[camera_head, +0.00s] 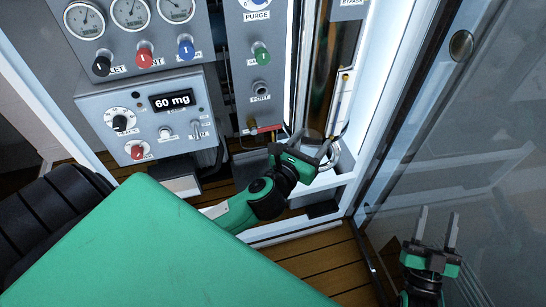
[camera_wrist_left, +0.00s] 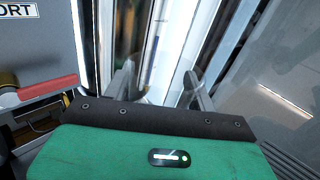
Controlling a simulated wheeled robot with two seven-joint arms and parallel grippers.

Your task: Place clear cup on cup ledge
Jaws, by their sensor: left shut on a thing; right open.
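My left gripper (camera_head: 312,145) reaches in at the lower right of the panel cabinet, beside the spout with the red handle (camera_head: 268,128). Its fingers are shut on a clear cup, which is see-through and hard to make out; only a faint round outline shows between the fingers. In the left wrist view the two fingers (camera_wrist_left: 160,88) stand apart with the clear cup faint between them. A pale ledge (camera_head: 337,180) lies below and right of the gripper; I cannot tell whether it is the cup ledge. My right gripper (camera_head: 437,236) is open and empty at the lower right.
A glass door (camera_head: 455,130) with a white frame stands at the right. Wooden floor (camera_head: 320,255) shows below.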

